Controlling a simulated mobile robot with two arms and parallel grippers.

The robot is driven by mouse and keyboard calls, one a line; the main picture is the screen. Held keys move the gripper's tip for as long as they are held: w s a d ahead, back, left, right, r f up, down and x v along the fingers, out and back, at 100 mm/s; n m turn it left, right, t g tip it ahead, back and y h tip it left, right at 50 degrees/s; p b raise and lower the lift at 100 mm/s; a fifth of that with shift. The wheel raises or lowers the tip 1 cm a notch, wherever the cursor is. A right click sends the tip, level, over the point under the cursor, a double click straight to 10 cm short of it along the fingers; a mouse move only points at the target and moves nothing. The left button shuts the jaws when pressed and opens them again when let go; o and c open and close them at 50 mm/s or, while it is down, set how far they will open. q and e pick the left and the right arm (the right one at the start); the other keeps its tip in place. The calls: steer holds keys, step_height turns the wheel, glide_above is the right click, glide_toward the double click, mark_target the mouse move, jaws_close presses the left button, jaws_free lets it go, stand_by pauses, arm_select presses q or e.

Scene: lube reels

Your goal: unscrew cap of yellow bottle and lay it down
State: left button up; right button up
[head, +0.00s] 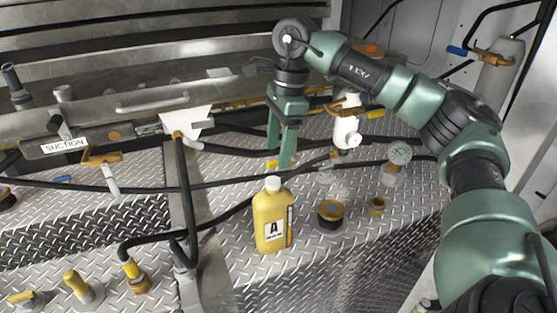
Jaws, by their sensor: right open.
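The yellow bottle (266,222) stands upright on the diamond-plate deck, with a label marked "A" on its front. Its white cap (273,183) sits on the neck. My right gripper (280,158) points down with its green fingers apart, just above the cap in the picture. The fingers appear empty and apart from the cap; how far in front of or behind it they are, I cannot tell. My left gripper is not in view.
Black hoses (225,184) cross the deck behind the bottle. Yellow-handled valves (78,284) are at the front left. Bare deck (320,262) lies right of the bottle.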

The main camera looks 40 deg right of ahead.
mark_target(273, 180)
steer(key=shift+f, duration=0.25)
steer(key=f, duration=0.2)
steer(key=f+p, duration=0.1)
steer(key=a+f+p, duration=0.1)
steer(key=f, duration=0.1)
steer(key=shift+w+f, duration=0.1)
steer(key=shift+f, duration=0.9)
jaws_close()
steer(key=shift+n, duration=0.4)
steer(key=shift+w+r, duration=0.1)
steer(key=shift+r, duration=0.05)
steer(key=shift+r+p, duration=0.9)
steer(key=shift+r, duration=0.25)
